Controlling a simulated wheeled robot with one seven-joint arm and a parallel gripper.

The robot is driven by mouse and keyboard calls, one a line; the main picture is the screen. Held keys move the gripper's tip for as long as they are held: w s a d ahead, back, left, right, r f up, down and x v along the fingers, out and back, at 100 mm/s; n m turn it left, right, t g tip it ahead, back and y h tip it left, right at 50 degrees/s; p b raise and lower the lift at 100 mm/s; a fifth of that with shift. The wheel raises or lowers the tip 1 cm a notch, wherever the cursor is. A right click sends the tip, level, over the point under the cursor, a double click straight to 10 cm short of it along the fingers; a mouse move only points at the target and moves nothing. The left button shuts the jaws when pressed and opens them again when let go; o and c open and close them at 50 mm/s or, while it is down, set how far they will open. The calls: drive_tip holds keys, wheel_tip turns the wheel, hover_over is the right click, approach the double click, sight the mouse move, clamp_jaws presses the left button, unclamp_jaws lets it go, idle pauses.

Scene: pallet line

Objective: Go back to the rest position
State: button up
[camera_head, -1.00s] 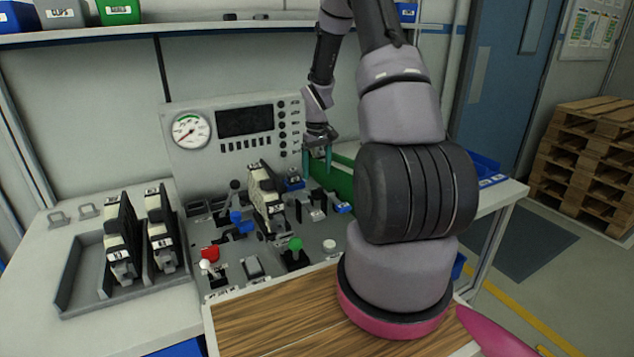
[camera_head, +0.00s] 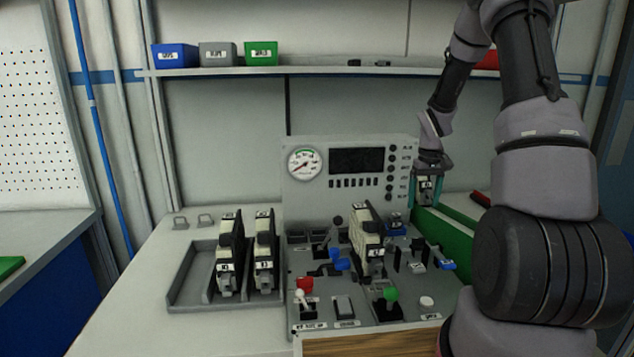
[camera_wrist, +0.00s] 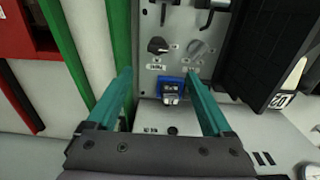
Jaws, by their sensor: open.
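My gripper (camera_head: 426,204) is open, its two teal fingers spread apart beside the right edge of the upright gauge panel (camera_head: 300,190). In the wrist view the fingers (camera_wrist: 165,90) also stand apart, with nothing gripped between them. A small blue part (camera_wrist: 171,86) on the grey panel shows beyond the fingertips, apart from them. A tall black-and-cream module (camera_head: 367,240) stands upright on the sloping control board, left of my gripper. My arm rises from the right side of the view.
A grey tray (camera_head: 183,290) holds two similar modules (camera_head: 229,255) at left. The board carries a red button (camera_head: 304,284), a green knob (camera_head: 392,294) and several levers. A green bin (camera_head: 445,238) stands right of the board. A shelf (camera_head: 330,71) with small bins runs above.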

drive_tip(key=s+a+r+m+t, duration=0.1)
drive_tip(key=s+a+r, duration=0.2)
drive_tip(key=r, duration=0.4)
drive_tip(key=s+a+r+m+t, duration=0.1)
drive_tip(key=s+a+r, duration=0.1)
drive_tip(key=s+r, duration=0.35)
drive_tip(key=s+a+r+t, duration=0.1)
drive_tip(key=s+a+r, duration=0.15)
drive_tip(key=r, duration=0.65)
drive_tip(key=s+a+r+m+t+y, duration=0.1)
drive_tip(key=s+a+r+t, duration=0.1)
drive_tip(key=s, duration=0.6)
drive_tip(key=s+a+r+m+t+y, duration=0.1)
drive_tip(key=s+a+r+t, duration=0.1)
drive_tip(key=s+a+r, duration=0.3)
drive_tip(key=s+r, duration=0.1)
drive_tip(key=s, duration=0.2)
drive_tip(key=shift+a+m, duration=0.15)
drive_tip(key=shift+m, duration=0.15)
